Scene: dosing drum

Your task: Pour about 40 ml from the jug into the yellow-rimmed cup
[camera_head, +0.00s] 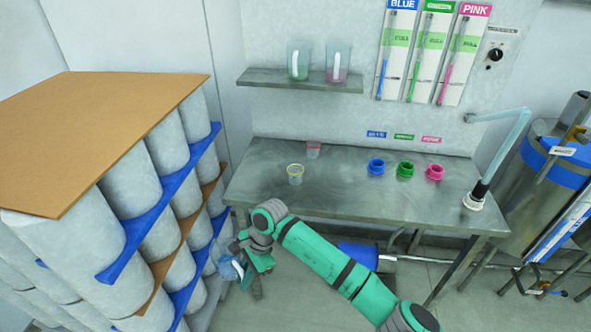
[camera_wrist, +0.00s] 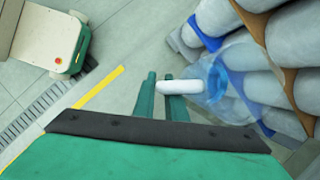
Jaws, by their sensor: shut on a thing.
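The yellow-rimmed cup (camera_head: 295,175) stands upright on the left part of the metal table. My gripper (camera_wrist: 163,88) is shut on the white handle of a clear bluish jug (camera_wrist: 215,80). In the head view the jug (camera_head: 230,268) is in front of the table's left end, below the tabletop and close to the stacked drums. The jug is well away from the cup. The level of liquid in the jug cannot be made out. My arm hides part of the table's front edge.
Blue (camera_head: 376,166), green (camera_head: 405,170) and pink (camera_head: 435,173) rings sit on the table (camera_head: 335,200). A shelf (camera_head: 300,81) holds two jugs. Stacked drums (camera_head: 150,215) crowd the left side.

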